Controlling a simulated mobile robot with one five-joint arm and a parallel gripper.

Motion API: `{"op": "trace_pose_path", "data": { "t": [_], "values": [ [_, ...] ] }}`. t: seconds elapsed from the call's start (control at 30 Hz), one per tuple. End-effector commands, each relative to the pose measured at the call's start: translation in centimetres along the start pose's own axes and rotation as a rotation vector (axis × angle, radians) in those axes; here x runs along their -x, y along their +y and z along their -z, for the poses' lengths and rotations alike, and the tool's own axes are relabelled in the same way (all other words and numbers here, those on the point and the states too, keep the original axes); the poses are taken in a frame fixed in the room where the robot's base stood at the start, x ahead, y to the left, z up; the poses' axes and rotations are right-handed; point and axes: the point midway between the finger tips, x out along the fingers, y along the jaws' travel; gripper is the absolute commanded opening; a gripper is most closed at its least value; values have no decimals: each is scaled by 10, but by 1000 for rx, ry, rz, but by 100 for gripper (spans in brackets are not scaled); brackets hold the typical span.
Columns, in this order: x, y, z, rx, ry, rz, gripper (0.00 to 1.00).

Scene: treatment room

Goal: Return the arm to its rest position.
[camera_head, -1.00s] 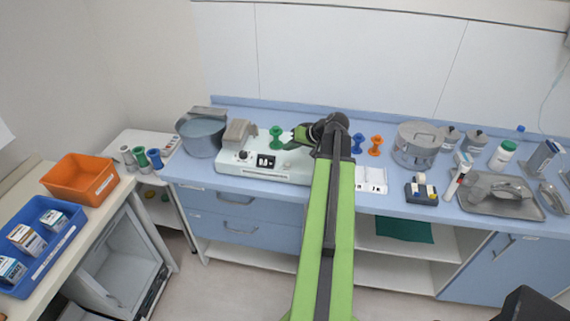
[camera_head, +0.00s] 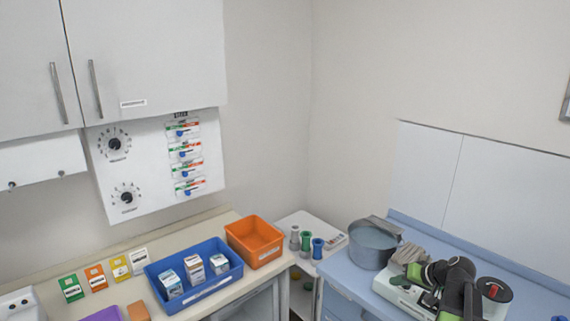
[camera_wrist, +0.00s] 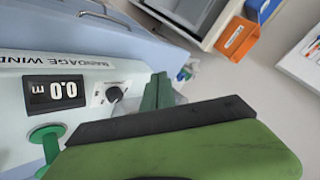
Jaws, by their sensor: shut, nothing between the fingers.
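My arm (camera_head: 458,287) reaches in at the lower right of the head view, over the blue counter. My gripper (camera_head: 424,273), green and black, is beside and over the pale bandage winder (camera_head: 393,292), pointing left. In the wrist view my gripper (camera_wrist: 160,102) is shut with nothing in it. Whether the gripper touches the winder I cannot tell.
A grey pot (camera_head: 374,247) stands left of the winder. An orange bin (camera_head: 254,238) and a blue bin (camera_head: 207,284) with small boxes sit on the side counter. Three spools (camera_head: 306,240) stand in the corner. A wall cabinet (camera_head: 150,55) hangs above left.

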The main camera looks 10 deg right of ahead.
Motion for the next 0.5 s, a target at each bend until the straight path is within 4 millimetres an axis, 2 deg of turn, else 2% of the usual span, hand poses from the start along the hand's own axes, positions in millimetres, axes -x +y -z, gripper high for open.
{"op": "trace_pose_path", "data": {
  "t": [0.03,0.1,0.17,0.2,0.3,0.4,0.5],
  "values": [
    [-26,-42,-11,62,-51,21,0],
    [-57,-92,-32,141,-125,38,0],
    [-79,-134,-55,207,-196,43,0],
    [-92,-159,-73,249,-244,42,0],
    [-115,-214,-121,345,-363,18,0],
    [-125,-252,-170,426,-474,-37,0],
    [-124,-269,-211,479,-566,-131,0]
  ]
}}
